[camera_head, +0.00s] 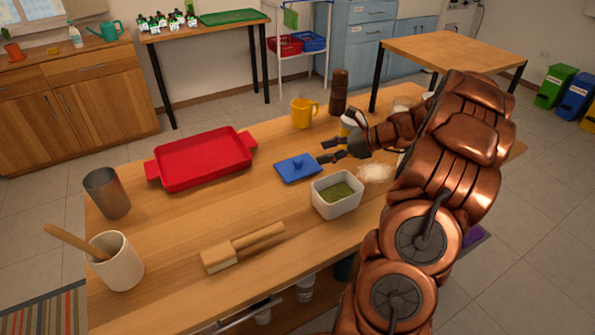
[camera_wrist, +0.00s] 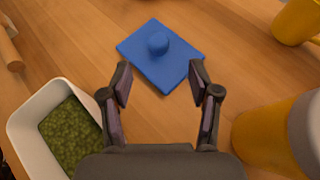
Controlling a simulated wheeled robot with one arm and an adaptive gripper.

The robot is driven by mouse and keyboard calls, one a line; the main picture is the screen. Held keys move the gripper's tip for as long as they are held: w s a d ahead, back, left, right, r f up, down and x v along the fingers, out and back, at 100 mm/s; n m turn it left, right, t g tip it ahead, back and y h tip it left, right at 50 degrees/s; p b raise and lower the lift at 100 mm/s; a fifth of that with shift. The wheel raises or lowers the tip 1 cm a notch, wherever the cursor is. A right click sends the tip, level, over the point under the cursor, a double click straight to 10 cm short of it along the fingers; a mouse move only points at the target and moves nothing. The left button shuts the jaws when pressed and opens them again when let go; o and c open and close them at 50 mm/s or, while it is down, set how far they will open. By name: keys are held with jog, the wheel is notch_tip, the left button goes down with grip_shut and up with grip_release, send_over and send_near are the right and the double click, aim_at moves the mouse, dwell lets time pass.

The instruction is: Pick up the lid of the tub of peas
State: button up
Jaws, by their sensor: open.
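The blue lid (camera_head: 298,168) lies flat on the wooden table, with a round knob on top. It also shows in the wrist view (camera_wrist: 152,62), just beyond my fingertips. The white tub of peas (camera_head: 337,196) stands uncovered just in front of the lid, with green contents showing. In the wrist view the tub (camera_wrist: 24,120) is at the lower left. My gripper (camera_head: 325,153) is open and empty, at the right of the lid. In the wrist view my gripper (camera_wrist: 160,82) has its fingers spread, with the lid's near corner between the tips.
A yellow mug (camera_head: 303,113) and a dark brown mill (camera_head: 339,92) stand behind the lid. A yellow container (camera_wrist: 270,140) is close at the right of my gripper.

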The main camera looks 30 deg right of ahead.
aim_at(299, 159)
jog(key=shift+w+d+f, duration=0.1)
jog(key=shift+d+f, duration=0.1)
jog(key=shift+d, duration=0.05)
jog(key=shift+w+a+f, duration=0.1)
jog(key=shift+w+a, duration=0.1)
jog(key=shift+w, duration=0.05)
jog(key=shift+a+r+p+x, duration=0.1)
jog(key=shift+a+x, duration=0.05)
jog(key=shift+x, duration=1)
jog(key=shift+a+r+p+x, duration=0.1)
jog(key=shift+x, duration=1.05)
jog(key=shift+a+r+p+x, duration=0.1)
jog(key=shift+a+x, duration=0.05)
jog(key=shift+x, duration=0.95)
jog(key=shift+s, duration=0.15)
grip_shut()
